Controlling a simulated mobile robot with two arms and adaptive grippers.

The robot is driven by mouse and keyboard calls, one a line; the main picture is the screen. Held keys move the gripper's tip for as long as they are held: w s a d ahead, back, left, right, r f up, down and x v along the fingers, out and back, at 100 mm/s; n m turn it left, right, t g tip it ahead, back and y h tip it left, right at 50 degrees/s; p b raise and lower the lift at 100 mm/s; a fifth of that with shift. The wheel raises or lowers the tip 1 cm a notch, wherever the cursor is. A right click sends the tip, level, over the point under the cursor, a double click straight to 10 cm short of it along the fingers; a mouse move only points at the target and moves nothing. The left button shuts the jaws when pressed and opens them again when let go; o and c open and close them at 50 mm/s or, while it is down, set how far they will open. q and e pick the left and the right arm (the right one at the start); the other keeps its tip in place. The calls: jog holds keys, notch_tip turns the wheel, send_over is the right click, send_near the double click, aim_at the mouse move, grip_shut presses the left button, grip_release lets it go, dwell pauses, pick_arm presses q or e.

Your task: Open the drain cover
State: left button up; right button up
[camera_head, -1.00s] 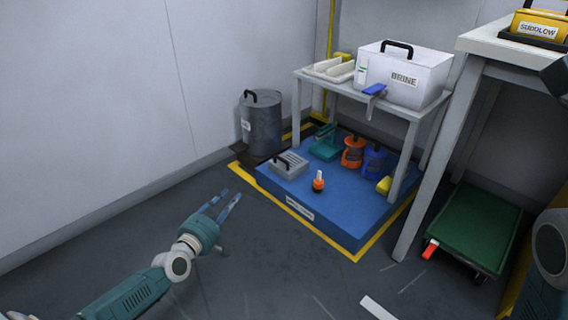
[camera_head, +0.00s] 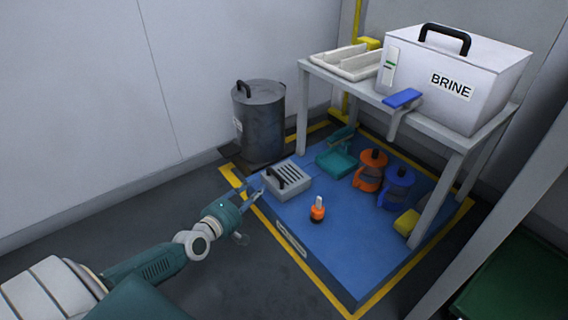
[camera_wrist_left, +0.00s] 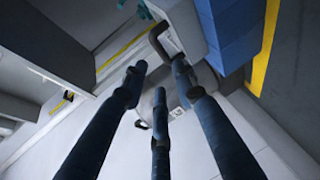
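The drain cover (camera_head: 294,173) is a grey slatted lid on a small grey box at the left corner of the blue platform, with a black handle on its left side. It lies closed. In the left wrist view the black handle (camera_wrist_left: 160,36) shows beyond the fingertips, beside the grey box. My left gripper (camera_head: 257,188) is just left of the cover, pointing at the handle side. Its fingers (camera_wrist_left: 158,82) are spread apart with nothing between them; contact with the handle cannot be told. My right gripper is out of view.
A dark drum (camera_head: 259,125) stands behind the cover. A teal dustpan (camera_head: 337,162), an orange-capped bottle (camera_head: 317,209) and orange and blue jugs share the blue platform (camera_head: 340,258). A table with the white BRINE box (camera_head: 457,77) stands over it. Floor at the front left is clear.

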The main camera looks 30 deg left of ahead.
aim_at(274, 173)
pick_arm(q)
jog(key=w+b, duration=0.1)
jog(key=w, duration=0.2)
jog(key=w+f+b, duration=0.1)
jog(key=w+b, duration=0.1)
jog(key=w, duration=0.1)
jog(key=w+f+b, duration=0.1)
jog(key=w, duration=0.2)
jog(key=shift+w+b, duration=0.3)
jog(key=shift+w, duration=0.65)
grip_shut()
jog(key=shift+r, duration=0.1)
